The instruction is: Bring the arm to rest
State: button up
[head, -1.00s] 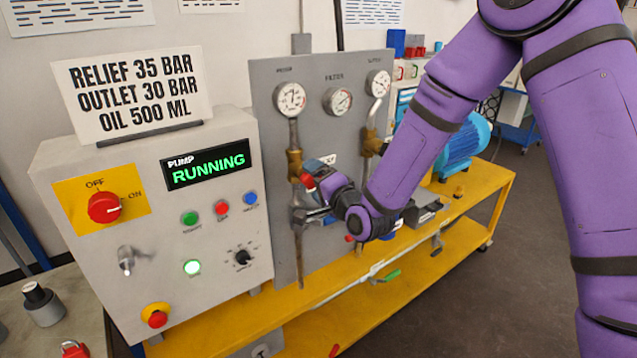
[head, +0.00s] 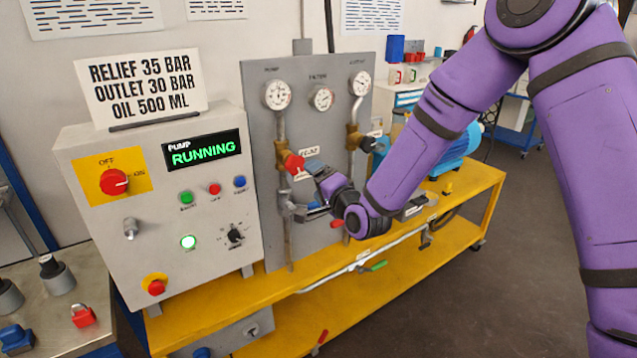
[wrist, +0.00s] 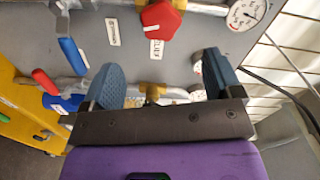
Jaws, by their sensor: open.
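My purple arm reaches in from the right in the head view, with my gripper (head: 303,190) in front of the grey gauge panel (head: 312,125). In the wrist view my gripper (wrist: 160,80) is open, its two blue-grey fingers apart with nothing held between them. A red valve knob (head: 292,163) on the left pipe is just beyond the fingers in the head view. In the wrist view the red knob (wrist: 160,20) lies past the fingertips, apart from them. Part of the panel behind my wrist is hidden.
A pump control box (head: 160,215) reading RUNNING stands left of the panel. A yellow bench (head: 400,262) runs below, with a green-handled valve (head: 376,266) along its front pipe. A dark valve knob (head: 372,145) is on the right pipe. Floor at right is open.

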jog(key=s+d+r+n+g+h, duration=0.25)
jog(key=s+d+r+h, duration=0.2)
jog(key=d+r, duration=0.45)
jog(key=s+d+r+n+g+h, duration=0.25)
jog(key=s+d+r, duration=0.35)
jog(key=d, duration=0.5)
jog(key=s+d+r+n+g+h, duration=0.1)
jog(key=s+d, duration=0.3)
jog(key=s, duration=0.5)
jog(key=s+d+r+n+g+h, duration=0.1)
jog(key=s+d+g, duration=0.1)
jog(key=s, duration=0.6)
jog(key=s+d+r+g+h, duration=0.1)
jog(key=s+d, duration=0.4)
jog(key=s, duration=0.4)
jog(key=shift+s+d+r+n+g, duration=0.3)
jog(key=shift+r+n, duration=0.05)
jog(key=shift+n, duration=0.05)
